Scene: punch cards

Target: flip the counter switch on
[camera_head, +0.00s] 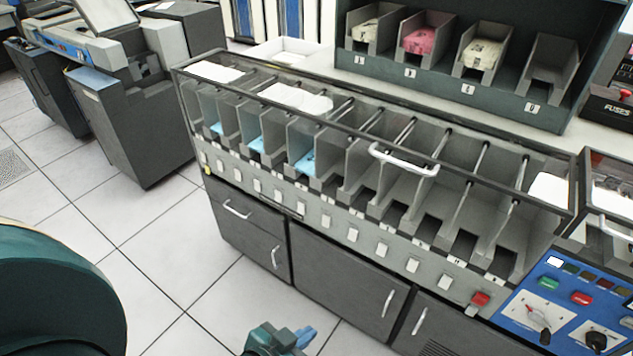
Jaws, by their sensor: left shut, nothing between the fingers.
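A blue control panel (572,305) is at the lower right, at the right end of the card sorter. It carries a green button (548,284), a red button (582,298), a small lever on a white plate (532,312) and a dark knob (597,341). I cannot tell which of these is the counter switch, or its setting. My left gripper (285,338), teal and blue, is at the bottom edge, left of the panel and well apart from it. It is shut and empty, partly cut off by the frame. My right gripper is not in view.
The card sorter has a row of open pockets (358,172), a few with blue cards, and a white handle (404,160). Dark cabinets (340,275) with handles are below. A rack (455,85) stands behind. A teal rounded object (55,290) is lower left. Tiled floor is free between.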

